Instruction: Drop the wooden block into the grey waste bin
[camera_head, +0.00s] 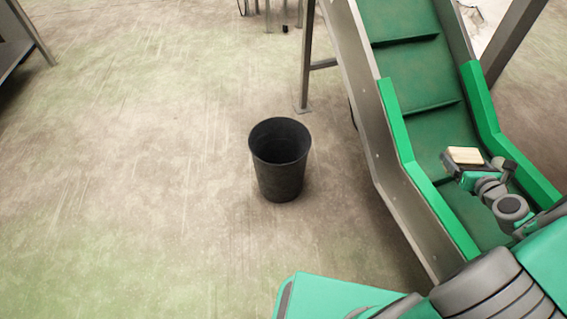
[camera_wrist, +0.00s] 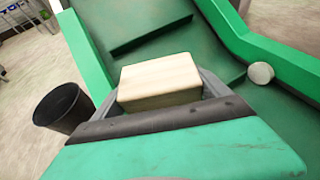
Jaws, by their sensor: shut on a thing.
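The wooden block (camera_head: 465,155) is pale and rectangular. It sits between the jaws of my gripper (camera_head: 470,166), which is shut on it over the green conveyor. In the wrist view the block (camera_wrist: 160,80) fills the space between the grey fingers of my gripper (camera_wrist: 165,98). The grey waste bin (camera_head: 280,160) is dark, round and upright on the floor, left of the conveyor. Its open top faces up and its inside looks dark. The bin also shows at the left of the wrist view (camera_wrist: 63,108). My gripper is to the right of the bin, apart from it.
The sloping conveyor (camera_head: 412,70) has green side walls and cross slats, and its metal frame (camera_head: 385,170) stands between my gripper and the bin. A small white cylinder (camera_wrist: 261,73) lies on the conveyor by the right wall. The floor (camera_head: 130,170) around the bin is clear.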

